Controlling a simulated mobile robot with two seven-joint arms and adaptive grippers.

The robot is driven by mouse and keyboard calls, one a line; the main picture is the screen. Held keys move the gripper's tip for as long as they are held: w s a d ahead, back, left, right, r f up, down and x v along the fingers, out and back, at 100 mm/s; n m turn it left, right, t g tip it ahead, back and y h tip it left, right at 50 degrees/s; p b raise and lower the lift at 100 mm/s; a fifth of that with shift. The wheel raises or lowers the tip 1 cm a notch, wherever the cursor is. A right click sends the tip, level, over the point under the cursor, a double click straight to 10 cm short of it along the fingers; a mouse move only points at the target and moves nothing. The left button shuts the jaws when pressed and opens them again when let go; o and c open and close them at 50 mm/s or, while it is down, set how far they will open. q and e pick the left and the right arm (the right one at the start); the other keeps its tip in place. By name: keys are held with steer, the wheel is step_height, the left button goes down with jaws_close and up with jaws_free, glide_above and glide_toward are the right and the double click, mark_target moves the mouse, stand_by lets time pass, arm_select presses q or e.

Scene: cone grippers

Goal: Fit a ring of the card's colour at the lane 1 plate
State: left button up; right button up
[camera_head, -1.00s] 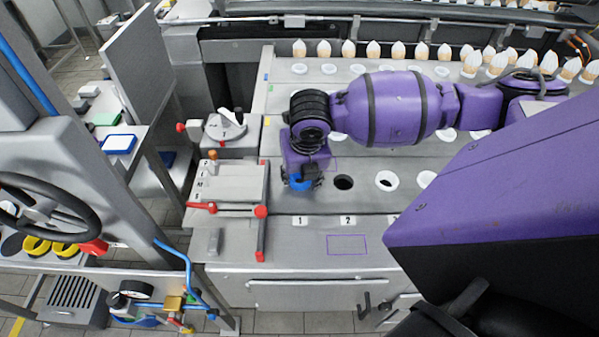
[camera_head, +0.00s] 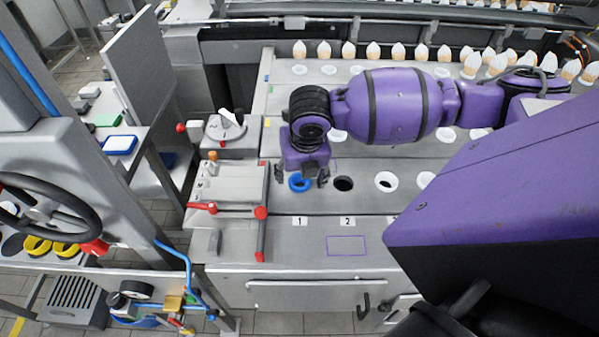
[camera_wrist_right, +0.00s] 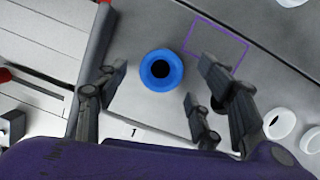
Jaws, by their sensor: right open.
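A blue ring (camera_head: 300,183) lies at the lane 1 plate, in line with the "1" label (camera_head: 300,221). In the right wrist view the blue ring (camera_wrist_right: 161,70) surrounds a dark hole and looks flat on the surface. My right gripper (camera_head: 301,179) is just above the ring, with its fingers spread on either side of it. In the wrist view my right gripper (camera_wrist_right: 160,85) is open, and its fingers are apart from the ring. A blue-edged card (camera_head: 120,144) lies on the side table at left; I cannot tell whether it is the task's card. My left gripper is not in view.
The lane 2 hole (camera_head: 344,183) is dark and bare. A white ring (camera_head: 387,181) sits at the lane to its right. A red-handled fixture (camera_head: 235,185) stands close left of my gripper. Yellow rings (camera_head: 37,246) lie at far left. Several cones stand along the back.

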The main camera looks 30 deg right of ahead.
steer(key=v, duration=1.1)
steer(key=shift+s+r, duration=0.2)
steer(key=shift+r, duration=0.2)
